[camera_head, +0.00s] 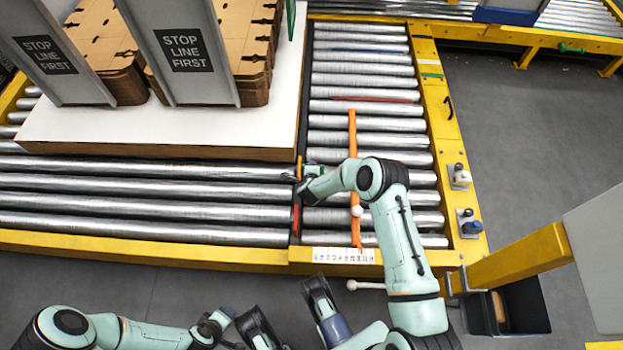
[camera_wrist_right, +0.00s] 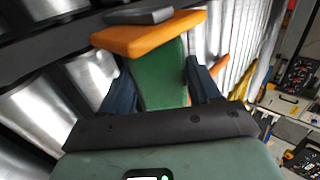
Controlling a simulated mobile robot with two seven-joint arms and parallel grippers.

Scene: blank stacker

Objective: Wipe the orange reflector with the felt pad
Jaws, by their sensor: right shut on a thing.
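The orange reflector (camera_wrist_right: 150,36) is a flat orange block, close ahead of my right gripper in the right wrist view. In the head view it is a small orange spot (camera_head: 299,168) at the inner edge of the roller conveyor. My right gripper (camera_wrist_right: 157,85) is shut on the green felt pad (camera_wrist_right: 160,78), whose far end meets the reflector's near side in the picture. I cannot tell whether they touch. In the head view my right gripper (camera_head: 305,178) is small and partly hidden by its own arm. My left gripper (camera_head: 222,324) is low at the left, its fingers unclear.
A white platform (camera_head: 160,126) carrying cardboard stacks and grey "STOP LINE FIRST" panels (camera_head: 188,50) stands left of the reflector. Grey floor at right is mostly clear.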

